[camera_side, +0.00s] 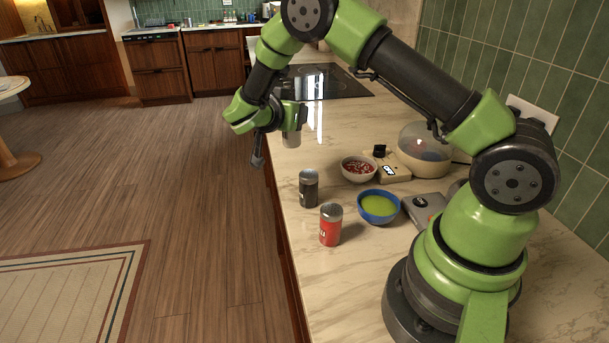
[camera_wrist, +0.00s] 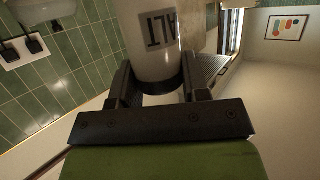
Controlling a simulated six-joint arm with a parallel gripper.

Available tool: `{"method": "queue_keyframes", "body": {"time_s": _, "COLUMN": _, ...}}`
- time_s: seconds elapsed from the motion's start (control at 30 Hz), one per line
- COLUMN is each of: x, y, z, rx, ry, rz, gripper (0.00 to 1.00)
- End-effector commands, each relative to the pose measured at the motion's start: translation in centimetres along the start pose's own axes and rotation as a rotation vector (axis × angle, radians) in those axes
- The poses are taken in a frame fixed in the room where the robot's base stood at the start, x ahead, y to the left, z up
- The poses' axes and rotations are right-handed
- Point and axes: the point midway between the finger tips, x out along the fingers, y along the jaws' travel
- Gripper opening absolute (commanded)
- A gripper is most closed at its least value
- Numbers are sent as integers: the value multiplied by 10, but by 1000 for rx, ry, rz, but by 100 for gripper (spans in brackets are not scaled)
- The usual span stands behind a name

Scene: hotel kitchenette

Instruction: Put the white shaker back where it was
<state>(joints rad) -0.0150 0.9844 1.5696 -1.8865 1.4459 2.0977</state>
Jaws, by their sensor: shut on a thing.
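The white shaker (camera_wrist: 150,40), with dark letters "ALT" showing upside down in the wrist view, is between the two jaws of my gripper (camera_wrist: 157,82). A dark band runs around its end nearest the jaws. In the side view my gripper (camera_side: 275,138) is shut on the white shaker (camera_side: 291,139), above the counter's left edge and beyond the other shakers. The shaker looks clear of the counter. Part of it is hidden by my gripper, and I cannot tell its exact tilt.
On the counter (camera_side: 325,283) stand a black shaker (camera_side: 308,189), a red shaker (camera_side: 330,226), a blue bowl (camera_side: 363,213) of green food and a white bowl (camera_side: 359,178) of red food. A domed appliance (camera_side: 425,150) is behind them. A black cooktop (camera_side: 335,84) lies farther back.

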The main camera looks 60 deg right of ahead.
Motion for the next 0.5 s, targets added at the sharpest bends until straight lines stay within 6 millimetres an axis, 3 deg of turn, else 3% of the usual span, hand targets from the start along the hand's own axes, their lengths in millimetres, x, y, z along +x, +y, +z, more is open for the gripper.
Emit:
{"method": "queue_keyframes", "body": {"time_s": 0.03, "x": 17, "y": 2, "z": -2, "rx": 17, "ry": -1, "rz": 42, "gripper": 17}}
{"method": "queue_keyframes", "body": {"time_s": 0.2, "x": 48, "y": 6, "z": -6, "rx": 43, "ry": -4, "rz": 114, "gripper": 17}}
{"method": "queue_keyframes", "body": {"time_s": 0.5, "x": 54, "y": 7, "z": -8, "rx": 48, "ry": -5, "rz": 128, "gripper": 17}}
